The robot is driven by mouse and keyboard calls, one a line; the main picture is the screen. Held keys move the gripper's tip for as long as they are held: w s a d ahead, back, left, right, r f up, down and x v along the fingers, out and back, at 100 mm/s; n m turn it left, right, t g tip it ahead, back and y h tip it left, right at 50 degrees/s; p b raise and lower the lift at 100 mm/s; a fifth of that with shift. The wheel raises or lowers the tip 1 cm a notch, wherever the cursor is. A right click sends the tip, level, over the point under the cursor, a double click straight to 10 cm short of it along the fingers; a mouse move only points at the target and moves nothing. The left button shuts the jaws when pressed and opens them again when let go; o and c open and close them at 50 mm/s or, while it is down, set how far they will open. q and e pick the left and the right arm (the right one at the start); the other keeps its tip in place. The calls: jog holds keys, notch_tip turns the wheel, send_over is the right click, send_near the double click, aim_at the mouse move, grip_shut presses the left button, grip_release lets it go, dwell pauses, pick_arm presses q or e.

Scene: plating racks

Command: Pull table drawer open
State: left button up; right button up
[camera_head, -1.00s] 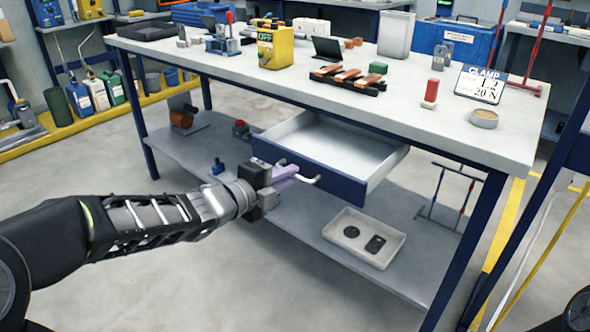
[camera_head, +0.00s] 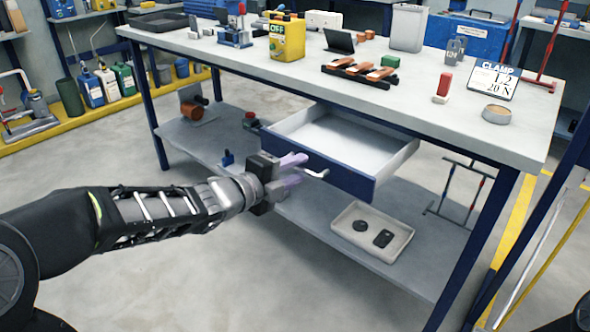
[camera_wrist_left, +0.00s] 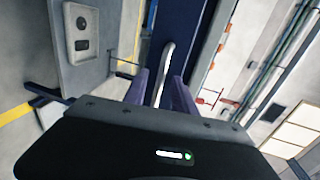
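The table drawer (camera_head: 350,181) has a dark blue front and a pale grey inside. It stands pulled out from under the grey tabletop, with its empty tray showing. A thin pale bar handle (camera_head: 318,174) sticks out from its front. My left gripper (camera_head: 301,170) is at the handle with its two purple fingers spread apart. In the left wrist view the handle (camera_wrist_left: 166,58) runs between the two open fingers (camera_wrist_left: 160,82), with a gap on each side. My right gripper is not in view.
The tabletop (camera_head: 440,105) holds a yellow can (camera_head: 287,40), a clamp sign (camera_head: 488,80) and other items. The lower shelf (camera_head: 300,225) bears a white tray (camera_head: 345,215) below the drawer. Open floor lies in front of the table.

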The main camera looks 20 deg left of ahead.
pick_arm(q)
jog(key=p+v, duration=0.2)
jog(key=v, duration=0.5)
jog(key=shift+s+a, duration=0.15)
jog(key=shift+s, duration=0.2)
